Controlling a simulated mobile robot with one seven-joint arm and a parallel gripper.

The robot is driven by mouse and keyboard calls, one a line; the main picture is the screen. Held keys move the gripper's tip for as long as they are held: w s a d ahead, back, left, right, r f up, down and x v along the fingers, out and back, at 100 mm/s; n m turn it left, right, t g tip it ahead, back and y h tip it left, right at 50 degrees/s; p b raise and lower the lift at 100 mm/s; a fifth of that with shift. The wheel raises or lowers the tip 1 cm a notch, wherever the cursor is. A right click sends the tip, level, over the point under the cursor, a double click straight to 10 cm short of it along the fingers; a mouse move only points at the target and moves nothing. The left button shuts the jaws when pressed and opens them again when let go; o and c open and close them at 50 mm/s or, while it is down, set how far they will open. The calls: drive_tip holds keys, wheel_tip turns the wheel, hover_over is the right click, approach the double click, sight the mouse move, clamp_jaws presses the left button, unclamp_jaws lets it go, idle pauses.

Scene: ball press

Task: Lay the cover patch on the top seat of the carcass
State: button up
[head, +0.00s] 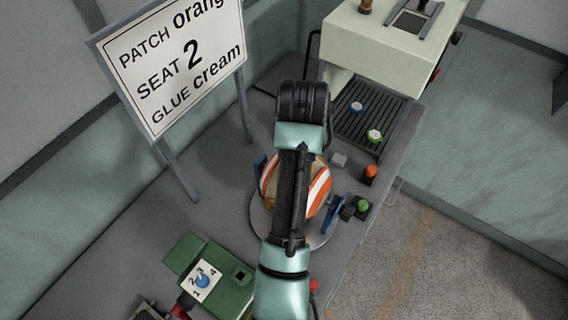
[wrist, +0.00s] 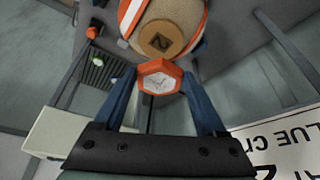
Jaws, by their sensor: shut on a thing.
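The carcass (head: 320,187) is a round tan ball with orange and white panels, seated on a round plate in the middle of the bench. In the wrist view the carcass (wrist: 176,20) is at the top, with a brown seat (wrist: 162,38) bearing a dark diamond mark. My gripper (wrist: 160,76) has two blue fingers shut on the cover patch (wrist: 158,82), a polygonal piece with an orange rim and a pale middle. The patch appears just below the seat in the picture; I cannot tell the gap between them. In the head view my arm hides the gripper and patch.
A sign (head: 175,65) reads patch orange, seat 2, glue cream. A green box (head: 215,275) with a numbered dial is front left. A cream machine (head: 385,45) stands behind a dark grate (head: 352,125) holding two capped pieces. Blue clamps (head: 337,214) flank the carcass. Orange and green buttons (head: 364,205) are right.

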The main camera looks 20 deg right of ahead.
drive_tip(key=f, duration=0.2)
drive_tip(key=shift+d+f+p, duration=0.2)
drive_tip(key=shift+f+p, duration=0.1)
drive_tip(key=shift+f, duration=0.1)
drive_tip(key=shift+a+f+p, duration=0.1)
drive_tip(key=shift+f+p, duration=0.45)
drive_tip(key=shift+f, duration=1.75)
drive_tip(key=shift+f, duration=0.15)
drive_tip(key=o, duration=1.3)
drive_tip(key=shift+c, duration=0.2)
